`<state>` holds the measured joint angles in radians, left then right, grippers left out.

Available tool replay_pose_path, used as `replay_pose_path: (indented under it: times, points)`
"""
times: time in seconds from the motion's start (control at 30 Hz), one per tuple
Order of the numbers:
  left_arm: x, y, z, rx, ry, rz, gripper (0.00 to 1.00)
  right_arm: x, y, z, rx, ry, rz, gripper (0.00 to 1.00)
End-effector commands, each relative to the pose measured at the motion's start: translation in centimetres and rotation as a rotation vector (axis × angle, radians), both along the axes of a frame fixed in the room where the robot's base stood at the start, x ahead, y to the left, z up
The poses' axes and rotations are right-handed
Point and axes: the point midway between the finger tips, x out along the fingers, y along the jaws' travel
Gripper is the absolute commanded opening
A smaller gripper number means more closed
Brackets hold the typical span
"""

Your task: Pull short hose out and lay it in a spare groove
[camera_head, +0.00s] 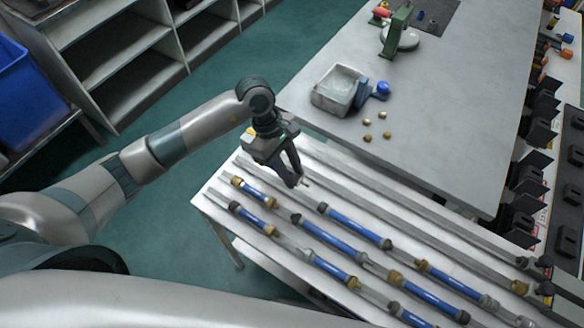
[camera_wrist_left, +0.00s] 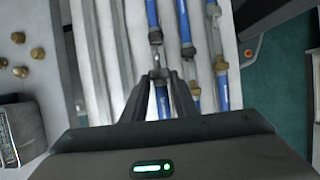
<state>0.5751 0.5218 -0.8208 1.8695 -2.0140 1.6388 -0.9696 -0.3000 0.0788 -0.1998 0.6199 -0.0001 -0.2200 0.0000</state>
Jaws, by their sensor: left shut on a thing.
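My left gripper (camera_head: 298,182) is just above the near rack, at the upper left end of the row with a blue hose (camera_head: 354,228). In the left wrist view its fingers (camera_wrist_left: 159,75) are shut, with a blue length, seemingly the short hose (camera_wrist_left: 162,101), showing between them. A small silver tip shows just beyond the fingertips. The gripper hides most of this piece in the head view. My right gripper is not in view.
The rack (camera_head: 208,202) holds several more blue hoses in its grooves. Its far grooves (camera_head: 400,205) look bare. Shelves (camera_head: 110,45) stand at upper left.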

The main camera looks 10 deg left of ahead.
Motion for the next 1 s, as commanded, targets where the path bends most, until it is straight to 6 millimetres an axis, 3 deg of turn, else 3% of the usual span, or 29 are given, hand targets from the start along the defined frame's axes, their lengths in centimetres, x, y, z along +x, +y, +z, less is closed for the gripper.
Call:
replay_pose_path:
  times: [0.57,1.0]
  points:
    - [0.0,0.0,-0.4,-0.001,0.000,0.011,0.00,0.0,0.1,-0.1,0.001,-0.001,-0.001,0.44]
    - [0.0,0.0,-3.2,-0.001,0.000,0.011,0.00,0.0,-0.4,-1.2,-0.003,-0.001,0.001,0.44]
